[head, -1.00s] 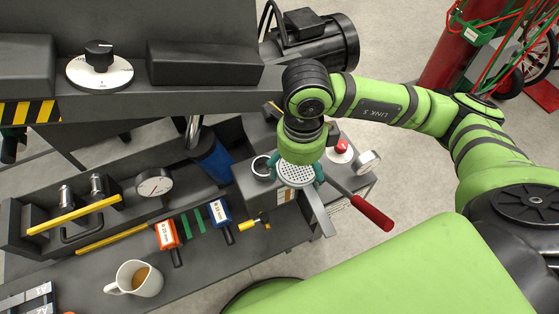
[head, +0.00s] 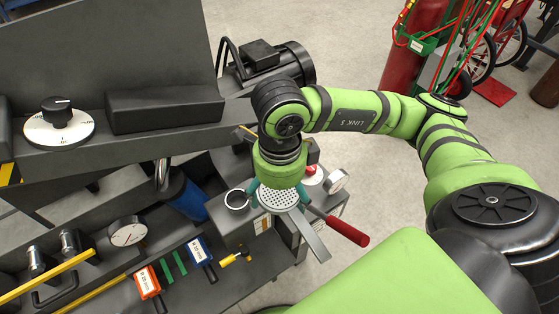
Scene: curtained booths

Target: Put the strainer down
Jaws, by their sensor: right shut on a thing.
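The strainer (head: 277,198) is a pale metal disc full of small holes, with a flat metal handle (head: 311,240) pointing down and right. My right gripper (head: 278,191) comes from above, its teal fingers shut on both sides of the disc. The strainer is over the right part of the dark grey bench unit, near a red-handled lever (head: 347,232). I cannot tell whether it touches the surface below. My left gripper is not in view.
Orange (head: 148,281) and blue (head: 199,250) labelled tools lie left. A blue cylinder (head: 188,196) stands behind them. A red gas cylinder (head: 408,50) stands beyond my arm. Floor is open at right.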

